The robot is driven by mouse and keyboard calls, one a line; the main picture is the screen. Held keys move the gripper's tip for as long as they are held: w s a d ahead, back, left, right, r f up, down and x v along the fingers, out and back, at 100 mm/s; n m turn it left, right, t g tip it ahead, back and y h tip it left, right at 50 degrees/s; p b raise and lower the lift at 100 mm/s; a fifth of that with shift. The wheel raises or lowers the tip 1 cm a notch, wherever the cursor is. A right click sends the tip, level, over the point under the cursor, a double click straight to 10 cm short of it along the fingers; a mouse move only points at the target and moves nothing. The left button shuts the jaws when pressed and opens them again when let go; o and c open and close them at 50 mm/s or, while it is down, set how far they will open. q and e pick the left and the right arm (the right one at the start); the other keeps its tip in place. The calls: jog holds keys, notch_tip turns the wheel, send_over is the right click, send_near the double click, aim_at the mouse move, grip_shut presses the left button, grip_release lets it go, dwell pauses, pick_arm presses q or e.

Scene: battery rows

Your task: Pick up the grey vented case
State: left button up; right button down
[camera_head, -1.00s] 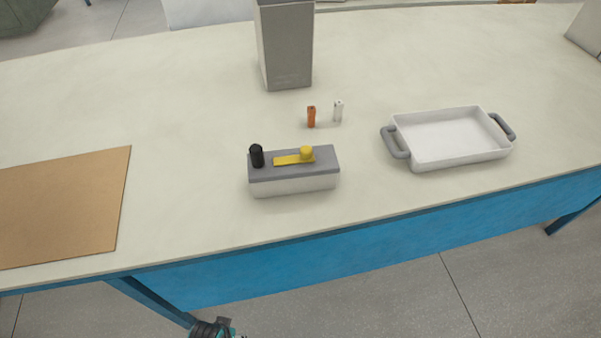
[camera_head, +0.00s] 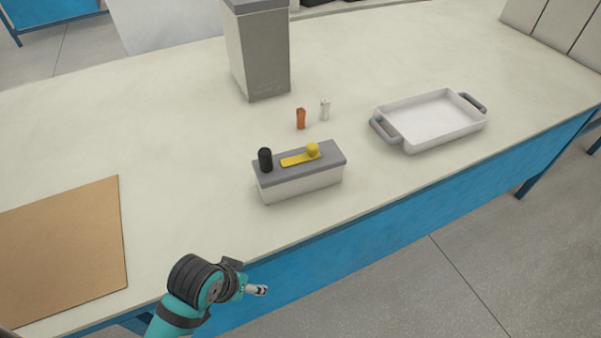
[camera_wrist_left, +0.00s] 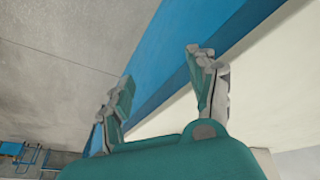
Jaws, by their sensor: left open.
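The tall grey case (camera_head: 265,55) stands upright at the back of the table, with a grey front, a lighter side and faint marks low on the front that may be vents. Its top is cut off by the picture edge. My left gripper (camera_head: 257,290) is in front of the table's near edge, well apart from the case. In the left wrist view its two fingers (camera_wrist_left: 160,72) are spread, with nothing between them; the case does not show there. My right gripper is in neither view.
A low box (camera_head: 300,186) with a grey top, black knob and yellow lever stands between my gripper and the case. Small orange (camera_head: 300,118) and white (camera_head: 325,109) pieces stand behind it. A white tray (camera_head: 425,138) is right, a brown board (camera_head: 65,245) left.

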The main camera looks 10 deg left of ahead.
pick_arm(q)
jog(key=w+d+r+h, duration=0.1)
jog(key=w+d+r, duration=0.5)
jog(key=w, duration=0.2)
jog(key=n+y, duration=0.4)
jog(key=n, duration=0.1)
send_near(266, 159)
jog(key=x, duration=0.4)
jog(key=w+p+x, duration=0.1)
jog(key=x, duration=0.2)
jog(key=shift+a+r, duration=0.1)
jog(key=shift+a, duration=0.35)
jog(key=x, duration=0.2)
jog(key=p+x, duration=0.1)
jog(key=x, duration=0.1)
jog(key=shift+d, duration=0.2)
jog(key=shift+w+f, duration=0.2)
jog(key=shift+f, duration=0.45)
grip_shut()
jog(key=shift+r, duration=0.1)
